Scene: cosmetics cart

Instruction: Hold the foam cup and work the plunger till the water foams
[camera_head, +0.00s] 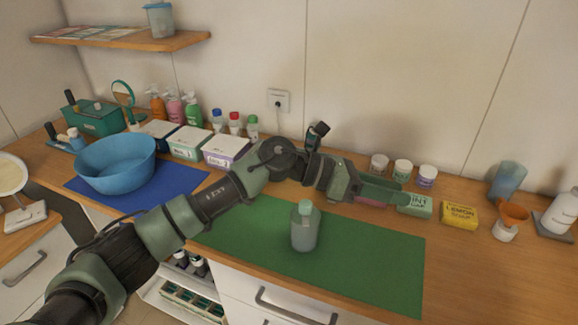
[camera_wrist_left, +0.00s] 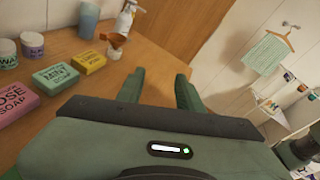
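The foam cup (camera_head: 304,234), a translucent grey-green cup, stands upright on the green mat (camera_head: 376,262). Its pale green plunger knob (camera_head: 306,207) sticks up at the top. What is inside the cup cannot be made out. My left arm reaches across from the left, behind the cup. My left gripper (camera_head: 404,195) is above the counter, to the right of and behind the cup, pointing right. In the left wrist view its two fingers (camera_wrist_left: 160,88) are apart with nothing between them. The cup is not in the wrist view. My right gripper is not in view.
Rose soap (camera_wrist_left: 12,104), mint soap (camera_head: 416,206) and lemon soap (camera_head: 459,215) lie near my left gripper, with small jars (camera_head: 402,170) behind. An orange funnel-topped cup (camera_head: 510,221) stands right. A blue bowl (camera_head: 115,164) sits on a blue mat at left.

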